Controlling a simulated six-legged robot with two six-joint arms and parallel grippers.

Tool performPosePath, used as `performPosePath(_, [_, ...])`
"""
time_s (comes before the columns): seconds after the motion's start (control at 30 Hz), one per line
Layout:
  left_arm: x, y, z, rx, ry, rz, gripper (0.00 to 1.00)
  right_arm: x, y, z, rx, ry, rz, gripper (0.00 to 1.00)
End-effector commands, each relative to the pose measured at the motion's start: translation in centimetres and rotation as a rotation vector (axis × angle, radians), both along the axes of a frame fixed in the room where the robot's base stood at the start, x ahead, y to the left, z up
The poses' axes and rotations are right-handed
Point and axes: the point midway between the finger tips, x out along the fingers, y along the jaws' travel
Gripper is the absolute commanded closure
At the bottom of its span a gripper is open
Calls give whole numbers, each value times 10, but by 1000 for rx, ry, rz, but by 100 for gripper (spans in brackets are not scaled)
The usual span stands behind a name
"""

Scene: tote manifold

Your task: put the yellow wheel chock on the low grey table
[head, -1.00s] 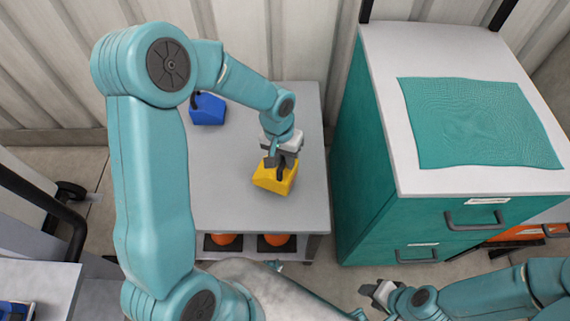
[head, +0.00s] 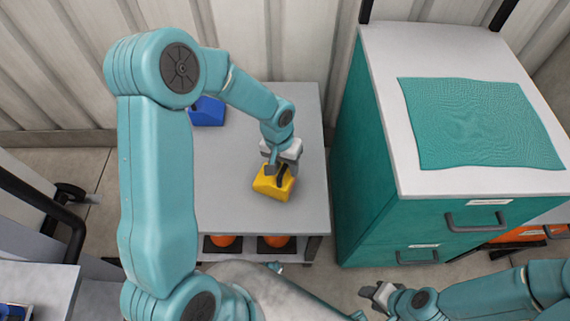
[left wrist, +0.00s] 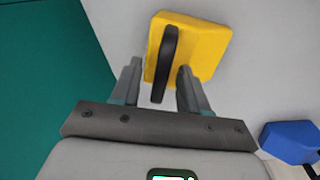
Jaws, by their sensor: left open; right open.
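The yellow wheel chock (head: 272,186) rests on the low grey table (head: 233,180), near its front right part. It has a black handle on top, which shows in the left wrist view on the yellow chock (left wrist: 201,47). My left gripper (head: 278,169) is open at the chock. In the left wrist view its two fingers (left wrist: 158,84) stand apart on either side of the handle's near end, with gaps beside the handle. My right gripper (head: 378,293) is open and empty, low at the front, away from the table.
A blue chock (head: 208,112) sits at the table's back left; it also shows in the left wrist view (left wrist: 290,141). Orange things (head: 277,241) lie on a shelf below. A teal drawer cabinet (head: 370,150) with a teal mat (head: 480,122) stands close on the right.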

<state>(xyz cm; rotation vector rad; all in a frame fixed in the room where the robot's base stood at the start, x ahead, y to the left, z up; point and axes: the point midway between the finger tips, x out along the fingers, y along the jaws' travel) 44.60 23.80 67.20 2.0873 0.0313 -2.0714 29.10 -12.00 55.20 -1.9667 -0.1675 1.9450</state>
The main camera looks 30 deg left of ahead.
Motion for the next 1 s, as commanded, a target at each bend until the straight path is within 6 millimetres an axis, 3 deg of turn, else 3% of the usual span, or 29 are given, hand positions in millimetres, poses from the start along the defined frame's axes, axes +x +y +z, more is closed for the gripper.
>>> performPosePath(0.3, [0,9,70,1,-7,1,56,0,0,13,0,0,0,57])
performPosePath(0.5, [-1,13,106,1,-5,0,56,0,0,17,0,0,0,57])
performPosePath(0.7, [-2,15,119,0,-2,-1,56,0,0,19,0,0,0,57])
performPosePath(1.0, [-2,15,119,0,-1,0,56,0,0,18,0,0,0,57])
